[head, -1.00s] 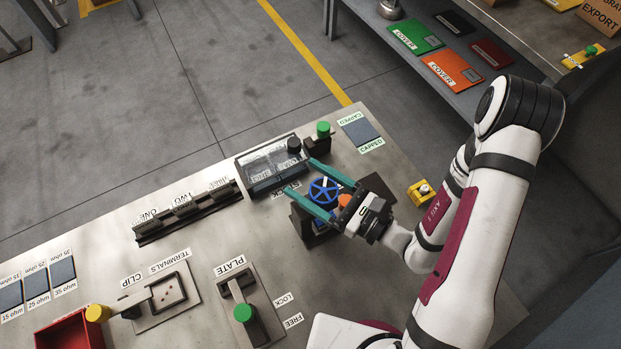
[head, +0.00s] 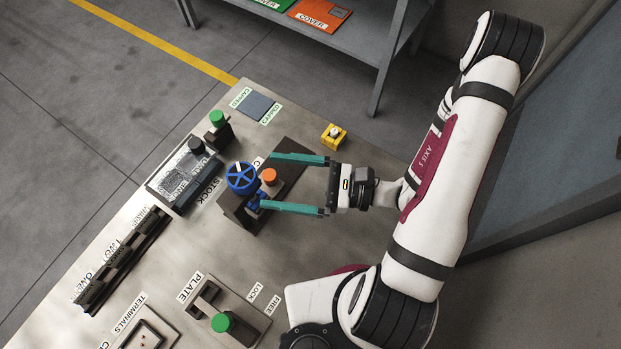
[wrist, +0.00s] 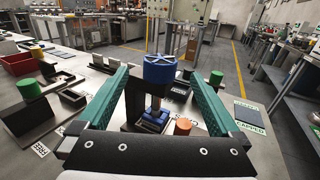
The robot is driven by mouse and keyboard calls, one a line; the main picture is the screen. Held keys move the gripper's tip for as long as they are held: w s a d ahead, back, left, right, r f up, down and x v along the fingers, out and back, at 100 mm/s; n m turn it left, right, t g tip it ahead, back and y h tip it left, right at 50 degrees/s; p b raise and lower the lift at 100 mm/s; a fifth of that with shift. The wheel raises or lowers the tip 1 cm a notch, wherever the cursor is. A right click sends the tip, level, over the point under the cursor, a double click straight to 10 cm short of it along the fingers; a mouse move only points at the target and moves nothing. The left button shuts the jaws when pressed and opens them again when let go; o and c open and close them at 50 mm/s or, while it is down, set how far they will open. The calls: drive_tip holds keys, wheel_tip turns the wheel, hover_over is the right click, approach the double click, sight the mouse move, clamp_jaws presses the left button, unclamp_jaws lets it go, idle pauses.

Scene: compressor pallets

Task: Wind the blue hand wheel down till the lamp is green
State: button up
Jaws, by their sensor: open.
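The blue hand wheel (head: 241,178) stands on a dark fixture (head: 237,211) on the bench, with a blue block low on its stem. In the wrist view the wheel (wrist: 160,69) sits upright ahead, between the lines of my fingers. My gripper (head: 267,180) is open and empty. Its teal fingers point at the wheel, with their tips short of it in the head view. An orange knob (head: 269,177) stands beside the wheel, between the fingertips as seen from above. A yellow box with a pale dome (head: 334,133) may be the lamp; I see no green on it.
A clear-lidded stock box (head: 184,177) and a green knob (head: 217,118) stand close beyond the wheel. A plate fixture (head: 205,298) with a green-knobbed lever (head: 222,322) is nearer. A dark pad (head: 257,105) lies at the bench's far corner.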

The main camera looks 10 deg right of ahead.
drive_tip(key=v, duration=0.5)
drive_tip(key=shift+s+d, duration=0.1)
drive_tip(key=shift+d, duration=0.1)
